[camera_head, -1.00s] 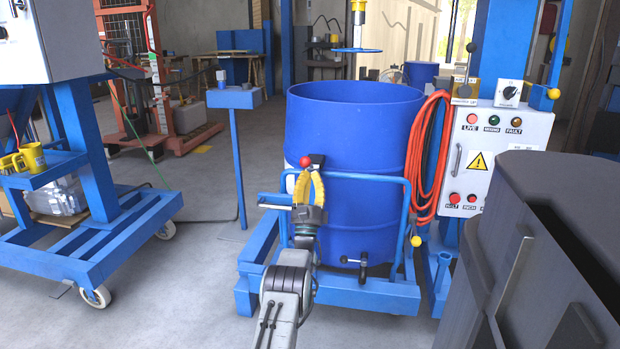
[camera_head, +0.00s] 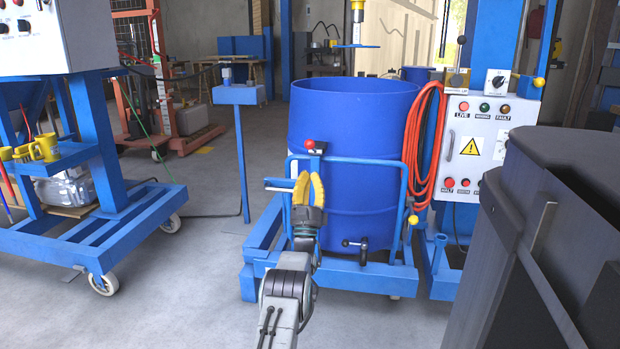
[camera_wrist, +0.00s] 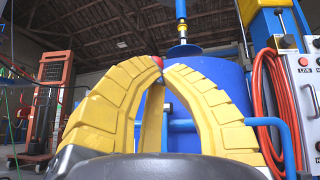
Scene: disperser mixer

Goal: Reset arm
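My gripper (camera_head: 309,178) has yellow fingers and stands in front of the blue drum in the head view, low and left of its middle. In the wrist view my gripper (camera_wrist: 161,68) shows its curved fingers converging until the tips almost meet. I see nothing held between them. A red knob (camera_head: 310,144) on the drum trolley's blue frame shows just above my gripper. The same red knob (camera_wrist: 157,60) shows behind the fingertips in the wrist view. My arm reaches up from the bottom of the head view.
The blue drum (camera_head: 350,115) sits on a blue trolley (camera_head: 350,277) ahead. A control panel (camera_head: 478,145) and orange hose (camera_head: 413,145) are to its right. A dark vessel (camera_head: 570,240) fills the lower right. A blue wheeled stand (camera_head: 100,240) is left, with clear floor (camera_head: 205,270) between.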

